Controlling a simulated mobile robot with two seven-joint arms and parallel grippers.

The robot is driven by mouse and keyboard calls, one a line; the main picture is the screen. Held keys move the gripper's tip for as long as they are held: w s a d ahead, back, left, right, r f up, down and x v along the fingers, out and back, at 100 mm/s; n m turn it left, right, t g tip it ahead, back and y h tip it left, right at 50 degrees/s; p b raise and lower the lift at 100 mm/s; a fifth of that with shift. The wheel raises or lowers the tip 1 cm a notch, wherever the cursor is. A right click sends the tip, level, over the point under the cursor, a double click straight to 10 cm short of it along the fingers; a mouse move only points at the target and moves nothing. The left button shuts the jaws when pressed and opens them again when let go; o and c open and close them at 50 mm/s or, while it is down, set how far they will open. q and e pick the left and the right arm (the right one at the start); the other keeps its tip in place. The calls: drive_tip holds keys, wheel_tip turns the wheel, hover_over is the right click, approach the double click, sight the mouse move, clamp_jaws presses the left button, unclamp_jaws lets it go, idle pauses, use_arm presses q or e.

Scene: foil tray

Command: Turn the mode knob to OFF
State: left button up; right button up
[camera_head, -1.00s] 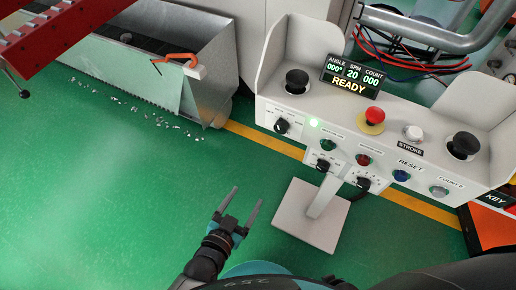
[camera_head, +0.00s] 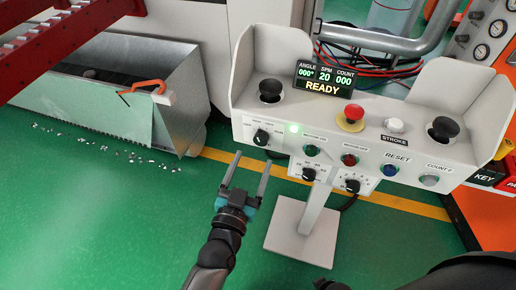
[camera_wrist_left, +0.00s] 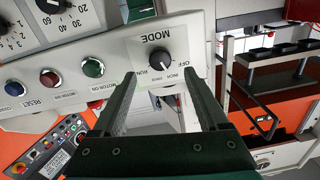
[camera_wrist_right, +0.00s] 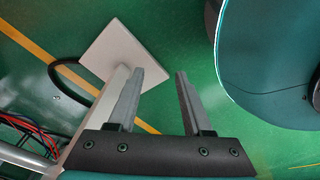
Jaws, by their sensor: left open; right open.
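The mode knob (camera_head: 262,137) is a black rotary knob at the left end of the grey control panel (camera_head: 372,155). In the left wrist view the knob (camera_wrist_left: 160,60) appears with MODE, OFF, RUN and INCH lettering around it. Its exact pointer setting is too small to tell. My left gripper (camera_head: 251,158) is open and empty, with its fingertips just below and in front of the knob. In the left wrist view its fingers lie either side of the knob's line, apart from it. My right gripper (camera_wrist_right: 160,74) is open and empty, seen in the right wrist view.
The panel stands on a post with a white base plate (camera_head: 300,232). Several buttons, a red emergency stop (camera_head: 353,114) and two lower knobs sit to the right of the mode knob. A metal bin (camera_head: 150,95) stands at the left.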

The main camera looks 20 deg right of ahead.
sight(260, 142)
use_arm(q)
drive_tip(key=b+x, duration=0.1)
drive_tip(key=x, duration=0.2)
drive_tip(key=shift+w+d, duration=0.2)
drive_tip(key=shift+w, duration=0.1)
drive_tip(key=shift+b+x, duration=0.3)
drive_tip(key=shift+x, duration=0.75)
use_arm(e)
drive_tip(key=shift+w+a+r, duration=0.35)
drive_tip(key=shift+w+a, duration=0.3)
drive_tip(key=shift+w, duration=0.15)
drive_tip(key=shift+w+a+r, duration=0.35)
drive_tip(key=shift+w+a, duration=0.3)
drive_tip(key=shift+w, duration=0.1)
use_arm(q)
drive_tip(key=shift+c, duration=0.2)
clamp_jaws()
